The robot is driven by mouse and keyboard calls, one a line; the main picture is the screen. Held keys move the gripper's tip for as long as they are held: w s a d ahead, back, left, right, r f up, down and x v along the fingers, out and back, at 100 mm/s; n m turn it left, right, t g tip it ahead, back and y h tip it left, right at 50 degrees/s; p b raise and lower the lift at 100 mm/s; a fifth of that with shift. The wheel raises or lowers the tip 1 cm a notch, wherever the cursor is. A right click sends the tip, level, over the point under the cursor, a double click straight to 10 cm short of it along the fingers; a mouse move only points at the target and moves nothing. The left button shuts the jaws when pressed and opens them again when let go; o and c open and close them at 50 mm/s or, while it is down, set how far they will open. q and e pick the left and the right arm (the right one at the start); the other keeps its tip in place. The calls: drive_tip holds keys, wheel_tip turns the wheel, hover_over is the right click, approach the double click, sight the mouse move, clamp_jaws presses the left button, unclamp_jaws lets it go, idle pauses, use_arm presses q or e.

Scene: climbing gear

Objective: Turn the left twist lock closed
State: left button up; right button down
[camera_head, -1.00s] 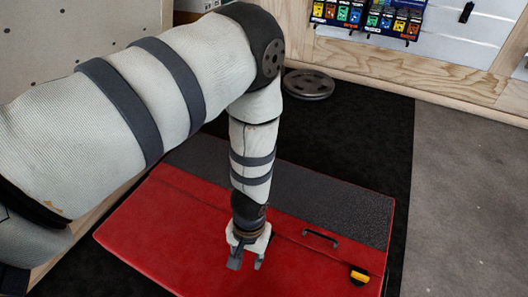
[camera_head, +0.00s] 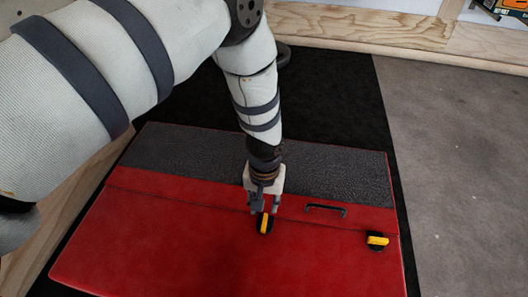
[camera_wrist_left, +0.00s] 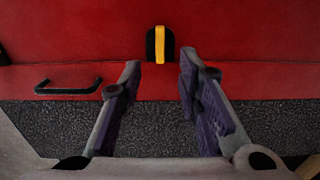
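The left twist lock (camera_head: 265,223) is a black knob with a yellow bar on the red case (camera_head: 160,235). Its bar points roughly front to back, across the case's seam. In the left wrist view the lock (camera_wrist_left: 160,44) lies just beyond my open fingertips, centred between them. My left gripper (camera_head: 263,208) is above the case at the lock, its fingers apart and empty; it also shows in the left wrist view (camera_wrist_left: 160,68). A second twist lock (camera_head: 377,240) sits to the right, its yellow bar lying sideways. My right gripper is out of view.
A black handle (camera_head: 325,209) stands on the case between the two locks. A grey textured strip (camera_head: 340,172) runs along the back of the case. Dark matting (camera_head: 330,95) and a wooden wall base (camera_head: 360,30) lie behind.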

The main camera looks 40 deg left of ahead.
sight(264, 223)
use_arm(q)
wheel_tip(264, 223, down, 10)
drive_tip(key=b, duration=0.4)
drive_tip(key=shift+r, duration=0.15)
drive_tip(key=shift+c, duration=0.6)
clamp_jaws()
